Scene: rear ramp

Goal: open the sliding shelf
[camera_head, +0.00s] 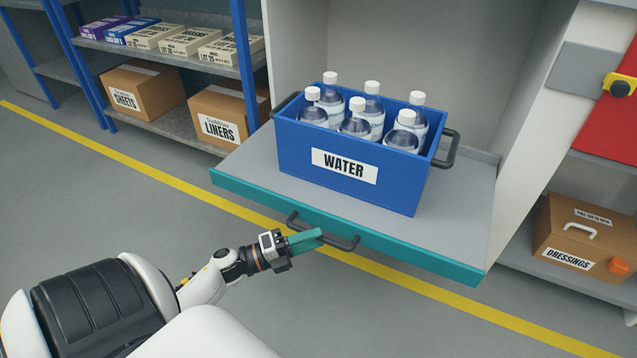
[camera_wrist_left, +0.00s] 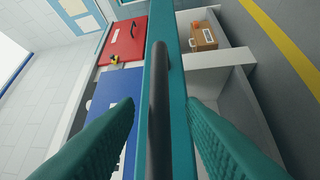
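The sliding shelf (camera_head: 240,170) is a grey board with a teal front edge, and it juts out of the white cabinet. A dark bar handle (camera_head: 335,237) sits on the front edge; it also shows in the left wrist view (camera_wrist_left: 158,120). My left gripper (camera_head: 310,240) is at the handle. In the left wrist view, its teal fingers (camera_wrist_left: 162,108) stand apart on either side of the handle, with visible gaps, so it is open. My right gripper is not in view.
A blue WATER crate (camera_head: 300,165) with several bottles stands on the shelf. A blue-post rack (camera_head: 185,55) with boxes is at left. A DRESSINGS box (camera_head: 575,235) is at right. The grey floor (camera_head: 130,215) in front is clear, with a yellow line.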

